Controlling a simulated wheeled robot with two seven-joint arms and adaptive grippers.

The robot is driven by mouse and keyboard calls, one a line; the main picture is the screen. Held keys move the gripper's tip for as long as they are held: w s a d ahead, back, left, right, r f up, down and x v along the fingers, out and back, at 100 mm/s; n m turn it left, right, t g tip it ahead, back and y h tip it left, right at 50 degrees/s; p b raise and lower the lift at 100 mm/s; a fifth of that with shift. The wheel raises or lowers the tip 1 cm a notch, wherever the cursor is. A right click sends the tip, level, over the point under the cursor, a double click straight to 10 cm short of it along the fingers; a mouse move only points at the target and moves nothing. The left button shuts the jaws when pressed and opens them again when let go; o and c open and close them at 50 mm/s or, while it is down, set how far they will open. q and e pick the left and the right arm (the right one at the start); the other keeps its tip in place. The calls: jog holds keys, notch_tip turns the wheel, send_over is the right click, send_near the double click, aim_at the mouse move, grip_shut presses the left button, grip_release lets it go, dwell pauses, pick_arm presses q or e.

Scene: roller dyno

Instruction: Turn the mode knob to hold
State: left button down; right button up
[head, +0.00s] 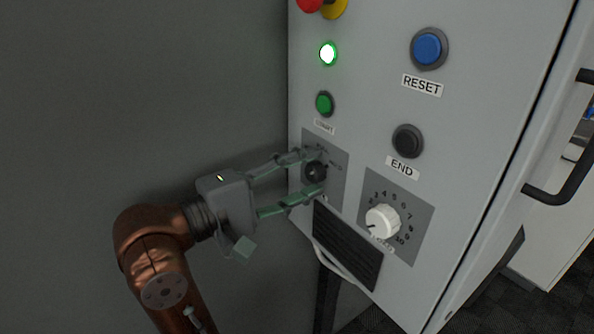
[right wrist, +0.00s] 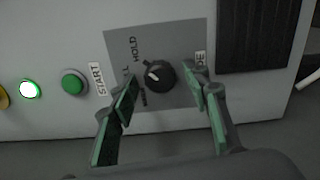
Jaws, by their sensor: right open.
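The mode knob (head: 314,172) is a small black round knob on a grey plate on the cabinet front. In the right wrist view, the knob (right wrist: 159,75) has a white pointer mark on its left side. The HOLD label (right wrist: 137,48) is printed up and left of it. Other position labels are partly covered by a finger, so the exact setting is hard to tell. My right gripper (head: 318,171) is open, with its green-padded fingers on either side of the knob. Gaps show between fingers and knob in the wrist view (right wrist: 163,76). My left gripper is not in view.
A green START button (head: 324,103) and a lit green lamp (head: 328,53) are above the knob. A black END button (head: 407,140), blue RESET button (head: 427,48) and white numbered dial (head: 382,221) are to the right. A dark vent (head: 346,243) lies below.

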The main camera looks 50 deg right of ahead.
jog(key=v, duration=1.2)
